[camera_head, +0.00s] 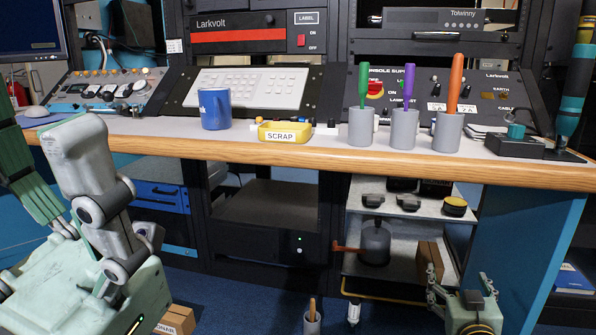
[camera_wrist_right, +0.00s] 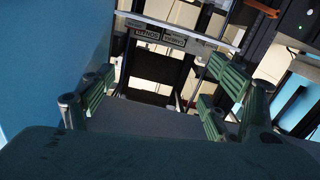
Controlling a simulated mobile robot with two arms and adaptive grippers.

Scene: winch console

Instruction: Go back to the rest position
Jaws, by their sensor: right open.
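My right gripper (camera_head: 456,285) is low at the bottom right of the head view, in front of the lower shelf and below the desk top. In the right wrist view its green ribbed fingers stand wide apart, with nothing between them; the gripper (camera_wrist_right: 165,85) is open and empty. My left gripper (camera_head: 52,165) is large and close at the left edge of the head view. Its fingers stand apart, with a ribbed green pad showing, and I see nothing held. Part of it is cut off by the frame.
The desk (camera_head: 330,150) carries a blue mug (camera_head: 214,109), a yellow scrap tray (camera_head: 285,132) and grey cups holding green, purple and orange-handled tools. A blue side panel (camera_head: 530,255) stands right of my right gripper.

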